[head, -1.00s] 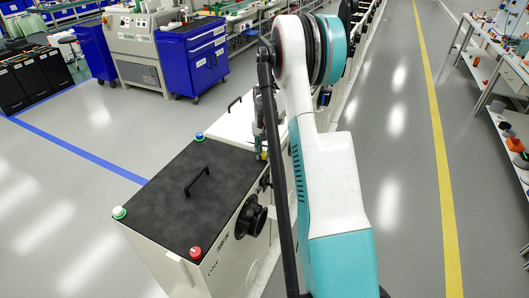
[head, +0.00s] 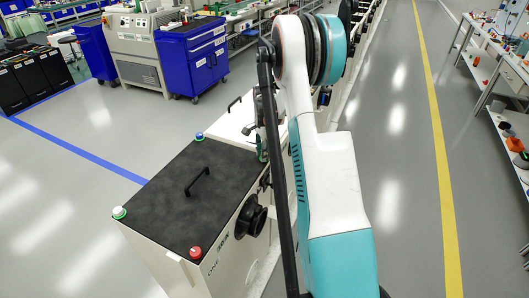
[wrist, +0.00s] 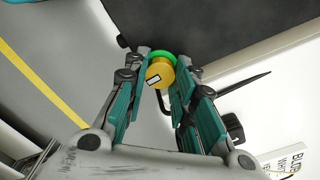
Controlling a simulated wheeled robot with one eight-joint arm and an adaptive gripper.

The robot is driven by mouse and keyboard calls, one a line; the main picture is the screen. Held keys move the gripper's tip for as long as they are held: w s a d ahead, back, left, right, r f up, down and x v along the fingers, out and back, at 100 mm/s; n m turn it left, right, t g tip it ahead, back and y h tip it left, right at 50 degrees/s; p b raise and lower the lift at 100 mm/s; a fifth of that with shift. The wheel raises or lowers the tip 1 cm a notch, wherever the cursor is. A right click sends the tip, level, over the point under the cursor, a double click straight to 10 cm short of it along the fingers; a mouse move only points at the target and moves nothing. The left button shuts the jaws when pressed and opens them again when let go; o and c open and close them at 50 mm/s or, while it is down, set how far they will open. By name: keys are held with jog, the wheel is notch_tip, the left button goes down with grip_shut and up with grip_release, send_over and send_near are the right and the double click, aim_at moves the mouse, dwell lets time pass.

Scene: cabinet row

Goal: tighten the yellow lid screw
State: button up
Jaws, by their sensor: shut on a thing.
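The yellow lid screw (wrist: 160,74) shows in the wrist view between the fingertips, with a green ring (wrist: 163,56) at its base. It has a small white mark on its head. My gripper (wrist: 160,70) is shut on the yellow screw, one teal finger on each side of it. In the head view my gripper (head: 262,150) is at the far right corner of the black lid (head: 222,190), and the yellow screw is hidden there. The lid lies on the white cabinet and has a black handle (head: 197,181).
Other lid corners carry a red screw (head: 195,252), a white and green one (head: 119,212) and a blue one (head: 199,136). A black round knob (head: 250,218) sticks out of the cabinet's front. A second cabinet with a white top (head: 232,122) stands behind. Floor left is clear.

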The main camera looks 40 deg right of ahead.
jog(key=shift+m, duration=0.5)
jog(key=o, duration=1.1)
jog(key=shift+r, duration=0.15)
notch_tip(320, 180, up, 12)
jog(key=shift+f, duration=0.15)
